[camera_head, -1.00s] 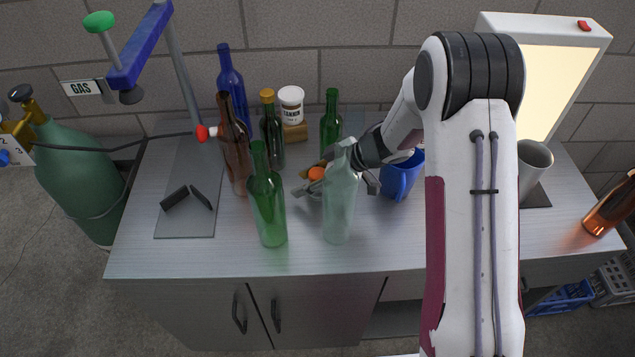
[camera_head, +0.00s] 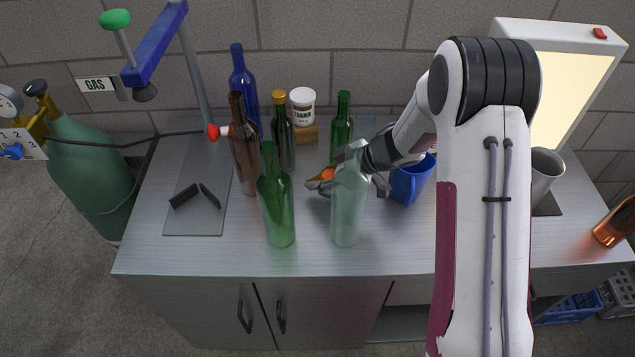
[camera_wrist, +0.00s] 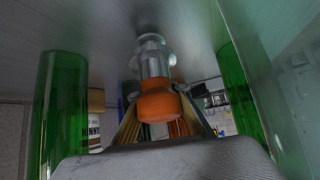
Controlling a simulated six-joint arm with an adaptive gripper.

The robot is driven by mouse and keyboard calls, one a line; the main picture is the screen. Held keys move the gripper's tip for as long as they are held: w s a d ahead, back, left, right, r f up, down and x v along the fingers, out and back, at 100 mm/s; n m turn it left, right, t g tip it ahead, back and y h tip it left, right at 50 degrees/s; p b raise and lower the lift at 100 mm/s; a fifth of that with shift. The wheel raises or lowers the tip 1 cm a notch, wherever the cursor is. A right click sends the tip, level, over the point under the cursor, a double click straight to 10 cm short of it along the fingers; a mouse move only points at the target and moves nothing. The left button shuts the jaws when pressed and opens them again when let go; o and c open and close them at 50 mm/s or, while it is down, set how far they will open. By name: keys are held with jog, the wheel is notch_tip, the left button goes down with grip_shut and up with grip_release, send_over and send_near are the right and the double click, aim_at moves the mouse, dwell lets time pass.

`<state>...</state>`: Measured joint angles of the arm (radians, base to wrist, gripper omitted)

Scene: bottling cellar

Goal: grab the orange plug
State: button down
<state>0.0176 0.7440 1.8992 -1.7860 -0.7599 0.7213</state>
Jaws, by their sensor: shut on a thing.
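The orange plug (camera_head: 327,174) shows small between my fingers in the head view, behind the clear bottle. In the wrist view the orange plug (camera_wrist: 158,104) is large and central, with a clear, shiny piece (camera_wrist: 153,58) at its far end. My gripper (camera_head: 321,182) reaches in from the right at bottle height and is shut on the plug. In the wrist view my gripper's fingers (camera_wrist: 159,118) flank the plug on both sides. The clear bottle (camera_head: 348,212) partly hides my gripper in the head view. What lies under the plug is hidden.
A green bottle (camera_head: 277,212) stands at the front left, another green bottle (camera_head: 342,128) behind. Brown (camera_head: 244,152) and blue (camera_head: 243,85) bottles stand left. A blue mug (camera_head: 410,180) is close on the right. The table's front strip (camera_head: 200,258) is clear.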

notch_tip(320, 180, up, 18)
dwell(0.7)
